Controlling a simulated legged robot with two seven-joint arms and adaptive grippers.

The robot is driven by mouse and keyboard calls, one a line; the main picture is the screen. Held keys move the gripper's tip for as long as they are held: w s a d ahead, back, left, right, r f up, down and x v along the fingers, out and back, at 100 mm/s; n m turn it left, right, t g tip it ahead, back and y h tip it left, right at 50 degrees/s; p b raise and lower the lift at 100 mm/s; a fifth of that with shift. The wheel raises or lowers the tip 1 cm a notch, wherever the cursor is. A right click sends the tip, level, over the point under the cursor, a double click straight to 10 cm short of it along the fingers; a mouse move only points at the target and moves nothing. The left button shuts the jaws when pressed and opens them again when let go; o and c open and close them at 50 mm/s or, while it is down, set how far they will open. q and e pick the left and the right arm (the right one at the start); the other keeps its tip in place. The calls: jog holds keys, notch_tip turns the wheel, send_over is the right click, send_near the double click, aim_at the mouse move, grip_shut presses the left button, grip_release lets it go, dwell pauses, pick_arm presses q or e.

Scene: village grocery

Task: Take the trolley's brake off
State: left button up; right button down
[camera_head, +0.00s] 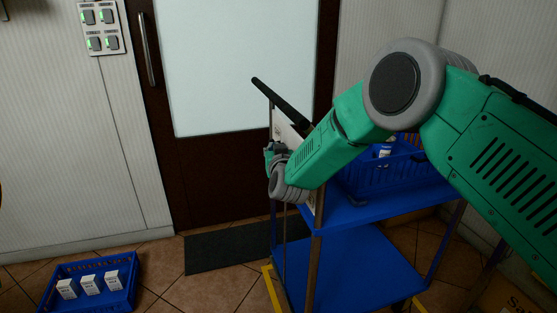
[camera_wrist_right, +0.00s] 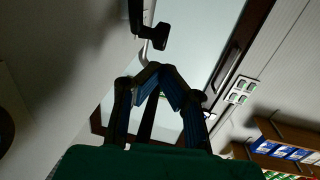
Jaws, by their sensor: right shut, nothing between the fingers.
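The blue trolley (camera_head: 372,208) stands right of centre in the head view, with a black push handle (camera_head: 283,103) at its left end. My right arm reaches across it from the right. My right gripper is mostly hidden behind its own wrist in that view, beside the trolley's handle end. In the right wrist view my right gripper (camera_wrist_right: 155,70) is shut and empty, its fingertips together. A black lever-like part (camera_wrist_right: 152,38) shows just beyond the fingertips; whether it is the brake, and whether they touch, I cannot tell. My left gripper is not in view.
A blue crate (camera_head: 385,178) stands on the trolley's top shelf. Another blue crate (camera_head: 90,306) with three white cartons lies on the floor at the left. A door (camera_head: 225,160) with a dark mat (camera_head: 225,250) stands behind. Yellow marking (camera_head: 272,288) runs by the trolley's base.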

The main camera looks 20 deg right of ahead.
jog(key=s, duration=0.7)
jog(key=shift+a+r, duration=0.3)
jog(key=shift+a, duration=0.15)
jog(key=s+d+f+n+g+y+p, duration=0.3)
jog(key=s+f+g, duration=0.5)
jog(key=s+f, duration=1.35)
jog(key=s+d+f+g, duration=0.1)
jog(key=s+d+g, duration=0.1)
jog(key=s, duration=0.7)
jog(key=s+d+f+m+g, duration=0.1)
jog(key=s+g, duration=0.3)
jog(key=s, duration=0.6)
jog(key=s+d+f+g+h, duration=0.1)
jog(key=s+d+f+g, duration=0.1)
jog(key=s, duration=0.7)
jog(key=shift+s+d+f+g+p, duration=0.35)
jog(key=shift+s+d+g+p, duration=0.1)
jog(key=shift+d, duration=0.3)
jog(key=shift+w, duration=0.2)
